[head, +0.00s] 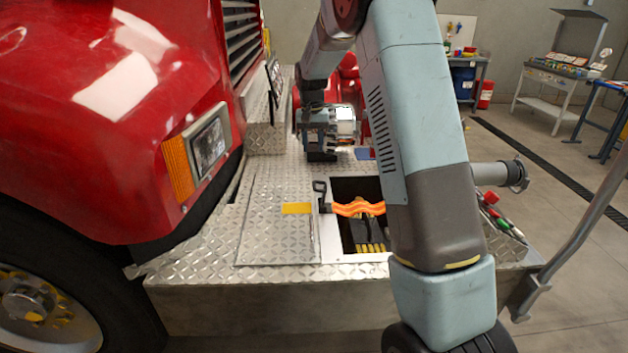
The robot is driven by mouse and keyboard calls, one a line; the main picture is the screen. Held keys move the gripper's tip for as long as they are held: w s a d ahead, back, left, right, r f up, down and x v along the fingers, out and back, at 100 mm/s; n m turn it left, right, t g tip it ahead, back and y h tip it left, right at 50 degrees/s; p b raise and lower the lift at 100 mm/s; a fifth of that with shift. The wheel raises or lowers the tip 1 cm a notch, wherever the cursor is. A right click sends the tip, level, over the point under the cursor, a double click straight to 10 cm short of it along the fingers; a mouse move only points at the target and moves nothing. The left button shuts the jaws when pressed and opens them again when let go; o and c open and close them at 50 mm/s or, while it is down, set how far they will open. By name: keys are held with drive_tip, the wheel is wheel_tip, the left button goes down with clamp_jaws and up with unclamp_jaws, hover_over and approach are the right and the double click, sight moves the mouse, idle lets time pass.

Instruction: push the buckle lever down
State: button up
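The buckle lever (320,192) is a small dark handle with a loop at its top. It stands upright at the left edge of an open compartment in the diamond-plate bumper deck (275,230). An orange strap (355,208) runs from its right side across the opening. My gripper (322,156) is above the deck, behind the lever and apart from it. Its fingers are small and partly hidden, so I cannot tell whether they are open or shut. My arm covers the right side of the compartment and the strap's right end.
The red truck body (110,120) with its headlight (208,143) rises on the left. A yellow tab (297,208) lies left of the lever. The compartment (350,188) holds dark gear. A capped pipe (500,175) and hoses are at the right.

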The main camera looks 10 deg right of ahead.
sight(314, 184)
drive_tip(key=f, duration=1.3)
drive_tip(key=shift+d+f, duration=0.1)
drive_tip(key=shift+d, duration=0.1)
clamp_jaws()
